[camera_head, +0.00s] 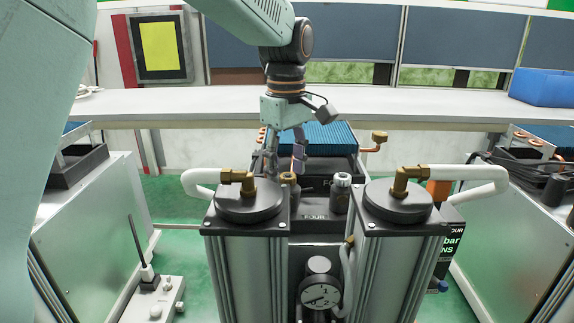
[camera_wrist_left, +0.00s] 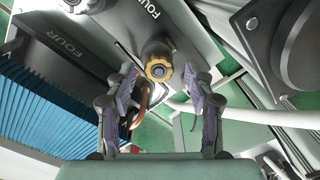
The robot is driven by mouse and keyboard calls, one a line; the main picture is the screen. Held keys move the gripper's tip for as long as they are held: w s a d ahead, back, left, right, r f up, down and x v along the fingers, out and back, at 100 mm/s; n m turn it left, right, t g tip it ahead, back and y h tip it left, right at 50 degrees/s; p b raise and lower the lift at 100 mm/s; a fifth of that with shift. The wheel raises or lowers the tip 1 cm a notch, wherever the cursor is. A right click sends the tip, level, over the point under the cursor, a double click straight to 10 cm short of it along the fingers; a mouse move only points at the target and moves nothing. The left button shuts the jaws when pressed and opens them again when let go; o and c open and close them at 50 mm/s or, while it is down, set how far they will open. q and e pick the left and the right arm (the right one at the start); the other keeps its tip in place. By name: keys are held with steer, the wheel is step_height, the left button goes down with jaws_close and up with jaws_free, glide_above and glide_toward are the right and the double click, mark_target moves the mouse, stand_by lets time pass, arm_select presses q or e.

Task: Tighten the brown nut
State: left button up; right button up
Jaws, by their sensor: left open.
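The brown nut (camera_head: 288,178) is a brass-coloured ring on a fitting between the two columns, behind the left one's cap. In the left wrist view the nut (camera_wrist_left: 157,69) sits around a fitting with a dark rounded end. My left gripper (camera_head: 285,158) points down just above and behind the nut in the head view. In the left wrist view the open fingers of my left gripper (camera_wrist_left: 160,84) lie on either side of the nut, with gaps. Nothing is held. My right gripper is not in view.
Left column (camera_head: 246,203) and right column (camera_head: 398,200) have brass elbows and white hoses close by. A grey fitting (camera_head: 342,182) stands right of the nut. A pressure gauge (camera_head: 320,292) is in front. A blue finned block (camera_head: 318,138) lies behind.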

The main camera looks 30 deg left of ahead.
arm_select(q)
steer(key=shift+w+f, duration=0.55)
steer(key=shift+w, duration=0.15)
steer(key=shift+s+d+r, duration=0.1)
steer(key=shift+s+r, duration=0.15)
steer(key=shift+s, duration=0.3)
steer(key=shift+s+d+r, duration=0.1)
steer(key=shift+s+r, duration=0.15)
steer(key=shift+s, duration=0.25)
steer(key=shift+c, duration=0.8)
steer(key=shift+s+r, duration=0.1)
steer(key=shift+s, duration=0.15)
steer(key=shift+c, duration=0.9)
steer(key=shift+w+a+f, duration=0.1)
steer(key=shift+w+f, duration=0.1)
steer(key=shift+w, duration=0.25)
steer(key=shift+w+a+f, duration=0.1)
steer(key=shift+w+f, duration=0.1)
steer(key=shift+w, duration=0.25)
steer(key=c, duration=0.4)
steer(key=shift+c, duration=0.9)
steer(key=shift+s+r, duration=0.2)
steer(key=shift+s, duration=0.1)
jaws_close()
steer(key=shift+w, duration=0.15)
